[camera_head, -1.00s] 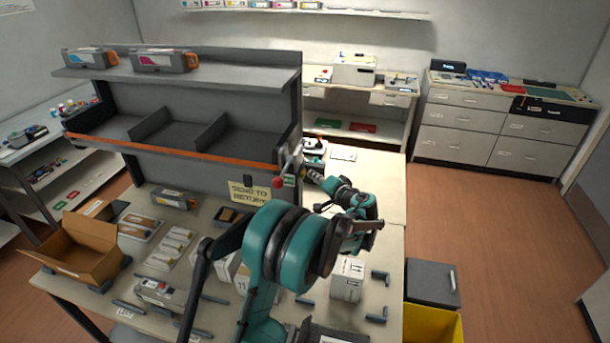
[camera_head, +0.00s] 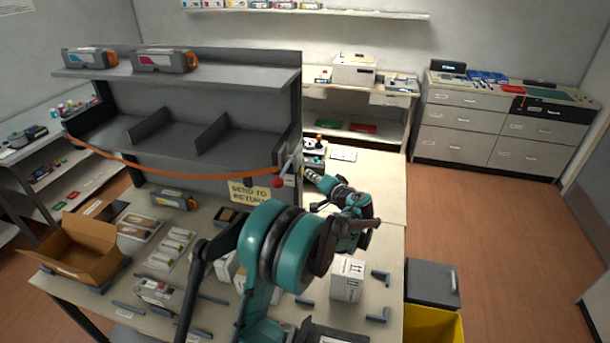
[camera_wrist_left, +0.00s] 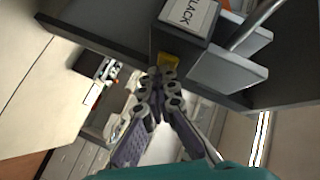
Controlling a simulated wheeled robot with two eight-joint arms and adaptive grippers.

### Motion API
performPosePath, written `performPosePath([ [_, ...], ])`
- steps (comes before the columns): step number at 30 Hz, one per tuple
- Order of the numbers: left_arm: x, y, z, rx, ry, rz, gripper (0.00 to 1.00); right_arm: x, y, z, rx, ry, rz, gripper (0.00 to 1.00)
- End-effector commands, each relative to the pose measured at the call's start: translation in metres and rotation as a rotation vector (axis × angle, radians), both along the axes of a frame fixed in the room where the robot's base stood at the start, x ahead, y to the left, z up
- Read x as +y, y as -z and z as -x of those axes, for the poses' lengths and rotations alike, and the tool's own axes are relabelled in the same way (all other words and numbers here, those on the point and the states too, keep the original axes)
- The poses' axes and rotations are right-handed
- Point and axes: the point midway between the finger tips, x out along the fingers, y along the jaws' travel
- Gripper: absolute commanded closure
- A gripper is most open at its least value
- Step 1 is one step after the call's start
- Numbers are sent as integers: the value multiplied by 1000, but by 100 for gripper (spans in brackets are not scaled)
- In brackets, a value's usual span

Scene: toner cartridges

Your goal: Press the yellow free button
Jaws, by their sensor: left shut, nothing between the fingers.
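The yellow button (camera_wrist_left: 170,61) shows in the left wrist view, on the side of a dark block below a white label reading "LACK". My left gripper (camera_wrist_left: 162,74) is shut and empty, its fingertips right at the button and seeming to touch it. In the head view my left gripper (camera_head: 308,173) is at the right end post of the grey shelf unit (camera_head: 215,62), where the button itself does not show. An orange strap (camera_head: 170,170) hangs in a sagging curve across the shelf front. My right gripper is not in view.
A red knob (camera_head: 278,182) and a "send to return" sign (camera_head: 249,192) are close to the gripper. Below my arm, the workbench (camera_head: 385,190) holds an open cardboard box (camera_head: 85,250), a white carton (camera_head: 347,279) and cartridges. A yellow bin (camera_head: 432,325) stands at the right.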

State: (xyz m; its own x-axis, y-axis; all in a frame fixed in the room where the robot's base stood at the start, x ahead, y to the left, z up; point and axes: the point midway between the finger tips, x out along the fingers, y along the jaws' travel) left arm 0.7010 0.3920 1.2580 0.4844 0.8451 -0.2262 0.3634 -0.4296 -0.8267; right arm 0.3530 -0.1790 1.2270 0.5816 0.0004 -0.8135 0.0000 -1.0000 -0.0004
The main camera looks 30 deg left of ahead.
Motion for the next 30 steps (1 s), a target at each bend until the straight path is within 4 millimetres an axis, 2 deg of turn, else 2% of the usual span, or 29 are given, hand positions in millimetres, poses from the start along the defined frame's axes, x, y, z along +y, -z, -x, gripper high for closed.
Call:
performPosePath([
  [11,1,0,0,0,-1,0,100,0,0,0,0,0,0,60],
  [22,-16,1,-4,1,0,0,100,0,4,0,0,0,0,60],
  [30,-18,0,-5,0,-1,0,100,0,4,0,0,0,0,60],
])
